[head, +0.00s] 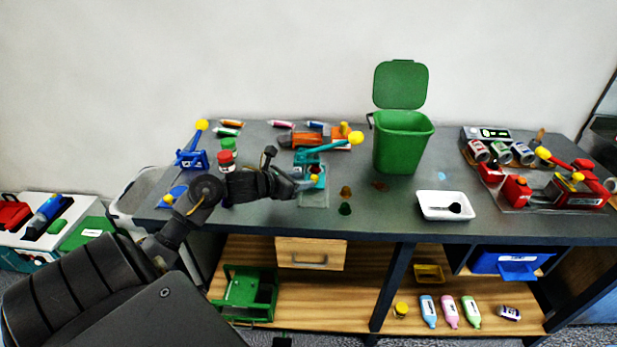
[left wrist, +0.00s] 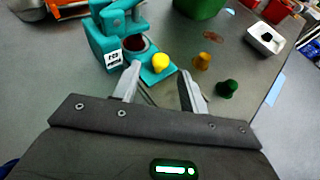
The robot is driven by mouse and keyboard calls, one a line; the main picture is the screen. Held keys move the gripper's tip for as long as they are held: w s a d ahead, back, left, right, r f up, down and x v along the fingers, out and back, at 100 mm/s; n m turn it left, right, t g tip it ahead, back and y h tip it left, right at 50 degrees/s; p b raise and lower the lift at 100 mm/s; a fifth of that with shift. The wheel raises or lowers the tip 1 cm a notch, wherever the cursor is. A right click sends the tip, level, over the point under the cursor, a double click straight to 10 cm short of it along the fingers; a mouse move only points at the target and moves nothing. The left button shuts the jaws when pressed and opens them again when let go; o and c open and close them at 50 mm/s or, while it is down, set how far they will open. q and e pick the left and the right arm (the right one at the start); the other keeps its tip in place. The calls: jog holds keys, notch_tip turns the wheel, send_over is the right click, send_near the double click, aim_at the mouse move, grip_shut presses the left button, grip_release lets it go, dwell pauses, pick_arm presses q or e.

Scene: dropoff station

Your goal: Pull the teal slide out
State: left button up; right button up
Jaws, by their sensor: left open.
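The teal device (head: 306,158) stands on the grey table, with a teal lever ending in a yellow ball (head: 356,138). Its body also shows in the left wrist view (left wrist: 104,45), with a dark round hollow at its base. The teal slide (left wrist: 153,76) is a flat plate at the base, with a yellow knob (left wrist: 160,61) on top. My left gripper (left wrist: 160,88) is open, its two fingers apart on either side of the slide's front end, just short of the knob. In the head view my left gripper (head: 306,184) partly hides the slide. My right gripper is not in view.
Brown (head: 346,192) and green (head: 345,209) small pieces lie right of the device. A green bin (head: 403,145) and white tray (head: 446,205) stand farther right. A blue device (head: 190,158) and red-topped jar (head: 226,160) are left. An orange tool (head: 300,140) lies behind.

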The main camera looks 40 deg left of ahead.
aim_at(312, 178)
pick_arm(q)
jog(key=shift+x, duration=1.65)
grip_shut()
